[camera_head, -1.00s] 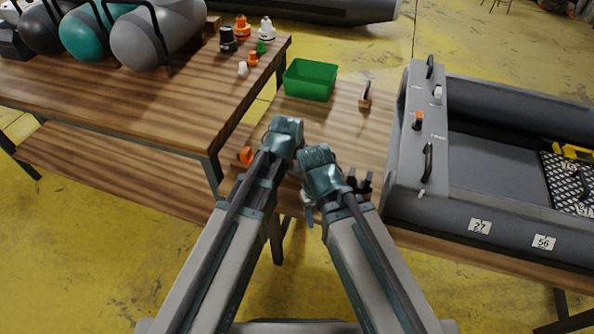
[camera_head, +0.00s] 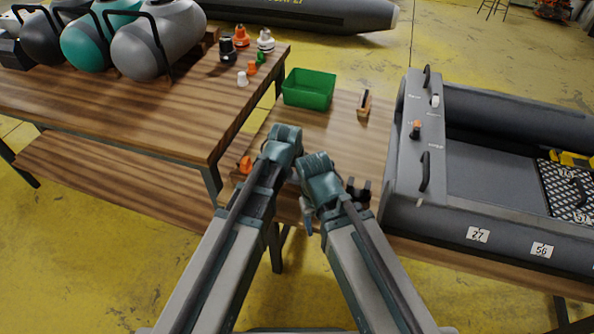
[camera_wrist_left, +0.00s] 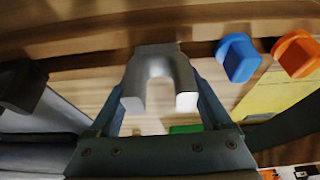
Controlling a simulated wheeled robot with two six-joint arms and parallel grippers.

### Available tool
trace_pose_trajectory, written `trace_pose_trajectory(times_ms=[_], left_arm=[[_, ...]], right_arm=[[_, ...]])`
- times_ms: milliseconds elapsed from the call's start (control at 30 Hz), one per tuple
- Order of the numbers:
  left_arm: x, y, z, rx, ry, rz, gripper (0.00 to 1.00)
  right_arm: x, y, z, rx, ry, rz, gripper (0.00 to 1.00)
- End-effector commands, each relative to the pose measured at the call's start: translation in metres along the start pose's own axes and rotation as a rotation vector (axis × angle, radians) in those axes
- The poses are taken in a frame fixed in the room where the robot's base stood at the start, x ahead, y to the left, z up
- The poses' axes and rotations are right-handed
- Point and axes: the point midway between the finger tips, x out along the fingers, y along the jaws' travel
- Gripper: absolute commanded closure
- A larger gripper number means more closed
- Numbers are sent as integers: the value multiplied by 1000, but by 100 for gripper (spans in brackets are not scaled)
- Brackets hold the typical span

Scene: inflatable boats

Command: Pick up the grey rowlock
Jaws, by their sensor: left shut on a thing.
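In the left wrist view my left gripper (camera_wrist_left: 160,82) is shut on the grey rowlock (camera_wrist_left: 133,86), a U-shaped piece held between its two fingers. Wooden boards show close behind it; I cannot tell whether it touches them. My right arm's wrist folds down beside the left one.
An orange piece (camera_head: 245,164) and a blue piece (camera_wrist_left: 238,57) sit near the rowlock; a dark forked piece (camera_head: 360,190) is on the other side. The green box (camera_head: 308,89) is further back. The grey boat (camera_head: 405,170) stands right, the bench with tanks (camera_head: 150,105) left.

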Motion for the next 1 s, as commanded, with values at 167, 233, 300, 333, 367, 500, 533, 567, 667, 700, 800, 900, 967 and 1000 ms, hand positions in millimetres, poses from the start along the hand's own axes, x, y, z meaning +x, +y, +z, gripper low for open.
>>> trace_pose_trajectory(times_ms=[167,233,300,333,367,500,533,567,667,700,800,900,967,1000], left_arm=[[-21,0,-9,0,0,0,78],[-31,0,-13,0,0,0,78],[-41,0,-17,0,0,0,78],[-46,0,-19,0,0,0,78],[-50,0,-21,0,0,0,78],[-70,0,-29,0,0,0,78],[-74,0,-31,0,0,0,78],[-77,0,-32,0,0,0,78],[-85,0,-35,0,0,0,78],[-87,0,-36,0,0,0,78],[-88,0,-37,0,0,0,78],[-89,0,-37,0,0,0,78],[-91,0,-38,0,0,0,78],[-93,0,-39,0,0,0,78]], right_arm=[[-23,2,1,0,0,0,43],[-33,3,2,0,0,0,43],[-44,4,3,0,0,0,43],[-49,5,3,0,0,0,43],[-54,5,3,0,0,0,43],[-76,7,4,0,0,0,43],[-80,8,5,0,0,0,43],[-83,8,5,0,0,0,43],[-92,9,5,0,0,0,43],[-93,9,6,0,0,0,43],[-95,9,6,0,0,0,43],[-96,9,6,0,0,0,43],[-98,9,6,0,0,0,43],[-100,10,6,0,0,0,43]])
